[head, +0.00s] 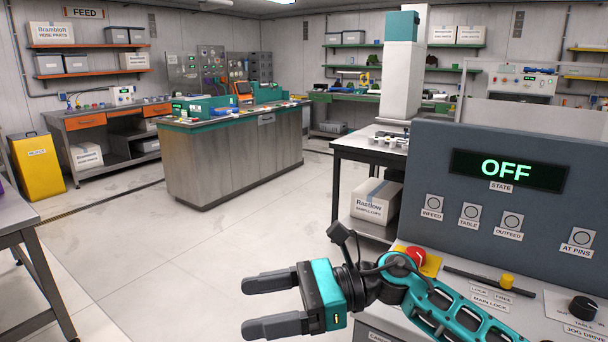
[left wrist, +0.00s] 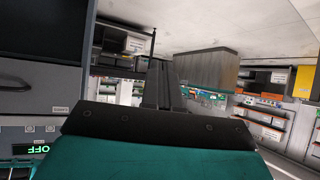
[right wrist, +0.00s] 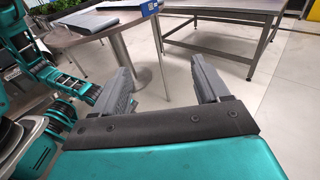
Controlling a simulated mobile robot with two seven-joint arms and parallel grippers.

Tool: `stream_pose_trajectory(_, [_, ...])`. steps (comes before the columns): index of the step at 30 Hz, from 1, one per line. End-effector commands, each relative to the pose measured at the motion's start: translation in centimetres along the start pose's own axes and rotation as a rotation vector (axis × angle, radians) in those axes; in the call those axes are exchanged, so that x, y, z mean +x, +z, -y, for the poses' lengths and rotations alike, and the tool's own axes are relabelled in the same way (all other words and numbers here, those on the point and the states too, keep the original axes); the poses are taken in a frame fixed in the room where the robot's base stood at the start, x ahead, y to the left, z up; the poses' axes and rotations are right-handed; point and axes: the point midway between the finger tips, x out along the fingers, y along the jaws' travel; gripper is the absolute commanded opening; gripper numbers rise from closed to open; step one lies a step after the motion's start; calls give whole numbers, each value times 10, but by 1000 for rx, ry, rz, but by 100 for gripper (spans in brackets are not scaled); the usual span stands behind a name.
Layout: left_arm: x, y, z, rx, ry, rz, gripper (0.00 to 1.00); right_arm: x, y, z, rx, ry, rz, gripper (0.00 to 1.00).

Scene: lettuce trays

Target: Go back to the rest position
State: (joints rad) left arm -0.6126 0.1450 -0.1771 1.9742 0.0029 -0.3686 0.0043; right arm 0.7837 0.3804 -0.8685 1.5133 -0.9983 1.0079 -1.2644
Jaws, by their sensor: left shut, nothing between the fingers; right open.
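My right gripper (head: 258,306) is in the lower middle of the head view, with its two grey fingers apart and nothing between them. It points left over open floor, in front of the control panel (head: 430,165). In the right wrist view its open fingers (right wrist: 164,82) frame empty space, with table legs and floor beyond. My left gripper is out of the head view. In the left wrist view its fingers (left wrist: 160,84) are together, with nothing held. Its wrist picture looks rolled over, with the room upside down.
The control panel reads OFF, with a red stop button (head: 412,255) close to my right arm. A grey table edge (head: 30,218) stands at the left. A steel counter (head: 230,160) is farther back. The floor between (head: 150,270) is clear. A round table (right wrist: 95,28) shows in the right wrist view.

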Motion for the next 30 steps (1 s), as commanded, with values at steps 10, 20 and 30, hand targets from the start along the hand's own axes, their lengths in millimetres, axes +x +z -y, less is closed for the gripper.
stream_pose_trajectory(10, [-6,0,2,-2,-7,12,0,-38,-16,12,1013,-303,767,74])
stream_pose_trajectory(20, [-11,-4,5,0,-14,13,0,-131,-152,-26,1966,-533,1548,74])
stream_pose_trajectory(30, [-15,-8,6,2,-17,8,0,-180,-276,-150,-2018,563,-1853,74])
